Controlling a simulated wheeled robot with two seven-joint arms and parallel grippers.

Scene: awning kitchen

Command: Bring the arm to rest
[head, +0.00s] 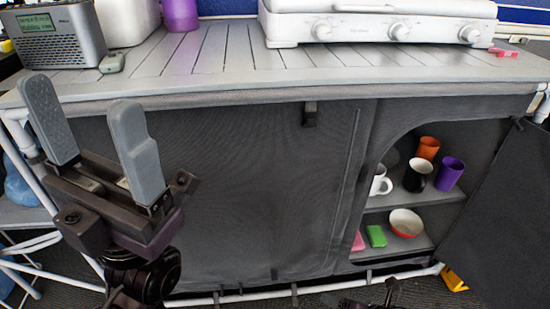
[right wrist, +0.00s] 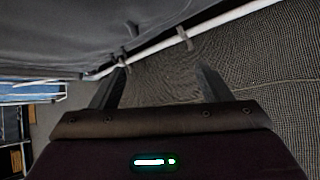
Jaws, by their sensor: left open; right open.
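My left gripper (head: 97,130) is upright at the left of the head view, in front of the closed grey fabric front of the cabinet (head: 240,190). Its two grey fingers stand apart with nothing between them. My right gripper shows in the right wrist view (right wrist: 160,85), with its two dark fingers apart and nothing between them. It is low, near the cabinet's white bottom rail (right wrist: 190,35) and above the dark woven floor (right wrist: 260,90). Only a small dark part near the bottom edge of the head view may belong to my right arm.
The slatted tabletop (head: 215,50) holds a radio (head: 58,36), a purple cup (head: 180,14) and a white stove (head: 375,25). The open compartment holds an orange cup (head: 428,147), a black mug (head: 417,174), a purple cup (head: 450,173), a white mug (head: 380,185) and a bowl (head: 406,223).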

